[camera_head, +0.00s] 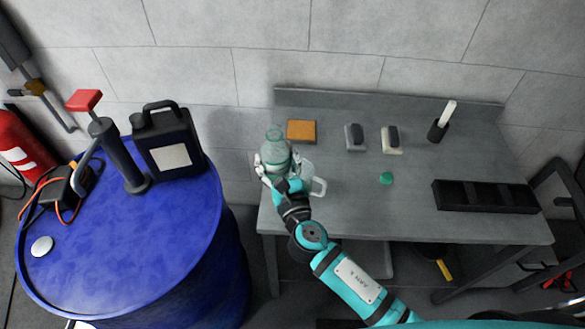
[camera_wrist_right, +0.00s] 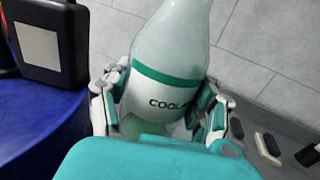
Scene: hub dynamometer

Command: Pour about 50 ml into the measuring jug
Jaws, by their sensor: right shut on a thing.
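My right gripper (camera_head: 275,175) is shut on a clear greenish coolant bottle (camera_head: 276,150), at the left end of the grey bench. In the right wrist view the bottle (camera_wrist_right: 172,65) stands between the two fingers of the gripper (camera_wrist_right: 160,112); its white label with a green band reads "COOLA", the rest hidden. The bottle looks about upright, its neck up. The clear measuring jug (camera_head: 318,186) is just behind and right of the gripper, mostly hidden, its handle showing at the right. I cannot tell the liquid level in either. My left gripper is not in view.
A green cap (camera_head: 386,178), an orange sponge (camera_head: 301,131), two small dark-topped blocks (camera_head: 355,137), a marker in a holder (camera_head: 439,127) and a black tray (camera_head: 486,196) are on the bench (camera_head: 350,215). A blue drum (camera_head: 130,245) with a black canister (camera_head: 167,145) and a hand pump (camera_head: 118,155) stands left.

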